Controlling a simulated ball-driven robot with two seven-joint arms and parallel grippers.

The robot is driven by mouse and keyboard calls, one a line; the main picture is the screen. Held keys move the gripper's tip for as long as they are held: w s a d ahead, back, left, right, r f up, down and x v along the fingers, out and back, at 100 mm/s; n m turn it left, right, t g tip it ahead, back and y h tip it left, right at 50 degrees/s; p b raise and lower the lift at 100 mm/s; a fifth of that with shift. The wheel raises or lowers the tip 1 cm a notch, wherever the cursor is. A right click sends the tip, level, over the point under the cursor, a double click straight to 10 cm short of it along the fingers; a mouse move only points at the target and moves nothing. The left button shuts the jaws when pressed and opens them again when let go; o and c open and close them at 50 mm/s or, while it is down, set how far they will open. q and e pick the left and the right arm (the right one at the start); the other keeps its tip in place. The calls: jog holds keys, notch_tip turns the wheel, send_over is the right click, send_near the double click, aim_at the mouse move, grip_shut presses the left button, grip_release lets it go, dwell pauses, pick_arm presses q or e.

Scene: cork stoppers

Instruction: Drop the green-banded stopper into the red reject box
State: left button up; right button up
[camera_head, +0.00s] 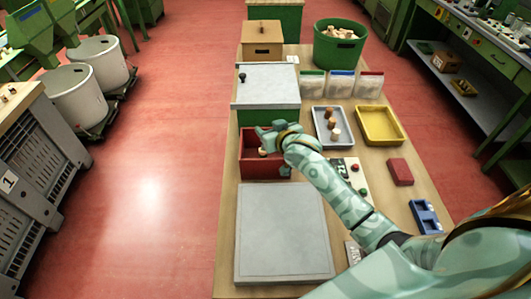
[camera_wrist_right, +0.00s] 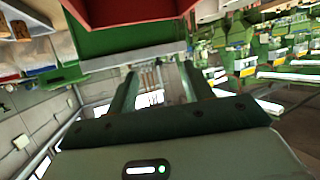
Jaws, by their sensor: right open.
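The red reject box (camera_head: 262,172) stands left of the middle of the bench in the head view, and its red wall shows at the top of the wrist view (camera_wrist_right: 130,12). My right gripper (camera_head: 264,138) is open over the back part of this box. In the wrist view its two fingers (camera_wrist_right: 158,88) are apart with no stopper visible between them. A small pale piece (camera_head: 263,152) shows inside the box just below the gripper; I cannot tell its band colour. My left gripper is not in view.
A grey-lidded green box (camera_head: 268,85) stands just behind the red box, and a large grey plate (camera_head: 283,232) lies in front. A yellow tray (camera_head: 380,124), a red block (camera_head: 400,172), a blue holder (camera_head: 426,217) and a green tub (camera_head: 338,50) are to the right.

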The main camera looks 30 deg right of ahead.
jog(key=p+v, duration=0.2)
jog(key=v, duration=1.1)
jog(key=shift+f, duration=0.15)
